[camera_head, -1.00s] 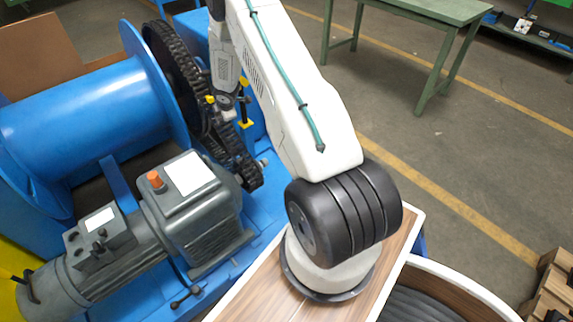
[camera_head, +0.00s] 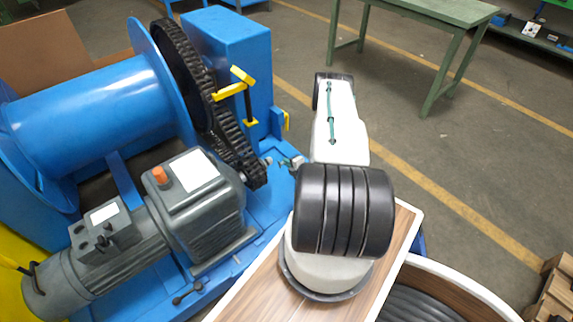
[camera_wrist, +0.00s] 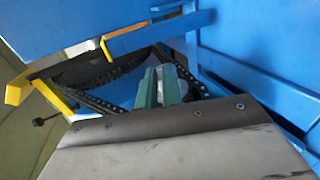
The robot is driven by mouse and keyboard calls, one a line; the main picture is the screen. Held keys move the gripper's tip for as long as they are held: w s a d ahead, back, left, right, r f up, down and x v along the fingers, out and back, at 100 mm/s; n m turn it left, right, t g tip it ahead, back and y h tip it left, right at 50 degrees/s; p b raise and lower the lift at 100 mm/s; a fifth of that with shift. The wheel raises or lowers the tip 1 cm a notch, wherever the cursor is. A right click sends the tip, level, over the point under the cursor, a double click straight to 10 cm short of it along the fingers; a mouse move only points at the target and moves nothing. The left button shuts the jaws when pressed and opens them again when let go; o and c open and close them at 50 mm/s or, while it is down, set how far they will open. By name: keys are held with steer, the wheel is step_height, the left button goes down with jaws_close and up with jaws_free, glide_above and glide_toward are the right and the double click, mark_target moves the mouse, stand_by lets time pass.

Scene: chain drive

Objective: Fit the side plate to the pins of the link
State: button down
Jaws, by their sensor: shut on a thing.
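The black roller chain (camera_head: 195,90) runs over the large wheel beside the blue drum and down to the small sprocket by the gearbox. It also shows in the wrist view (camera_wrist: 100,104). My gripper (camera_head: 286,162) is low, just right of the chain's lower end. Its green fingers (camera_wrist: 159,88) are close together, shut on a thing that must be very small. I take it as the side plate, but its outline is hidden or too small to make out. The link and its pins cannot be told apart from the chain.
A yellow clamp (camera_head: 236,84) stands at the chain by the tall blue housing (camera_head: 228,50); it also shows in the wrist view (camera_wrist: 50,92). The grey motor (camera_head: 195,195) is left of the gripper. A green table (camera_head: 440,10) stands farther back; the floor between is clear.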

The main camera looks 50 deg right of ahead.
steer(key=shift+s+f, duration=0.1)
steer(key=shift+s, duration=0.05)
stand_by(0.3)
steer(key=shift+w+a, duration=0.2)
steer(key=shift+a, duration=0.7)
steer(key=shift+w+a, duration=0.25)
steer(key=shift+a, duration=0.7)
steer(key=shift+w+a, duration=0.2)
steer(key=shift+a, duration=0.7)
steer(key=shift+w+a, duration=0.25)
steer(key=shift+a, duration=0.95)
steer(key=c, duration=1.5)
jaws_free()
steer(key=shift+s, duration=0.1)
steer(key=v, duration=0.7)
steer(key=shift+s+a, duration=0.1)
steer(key=shift+s, duration=0.15)
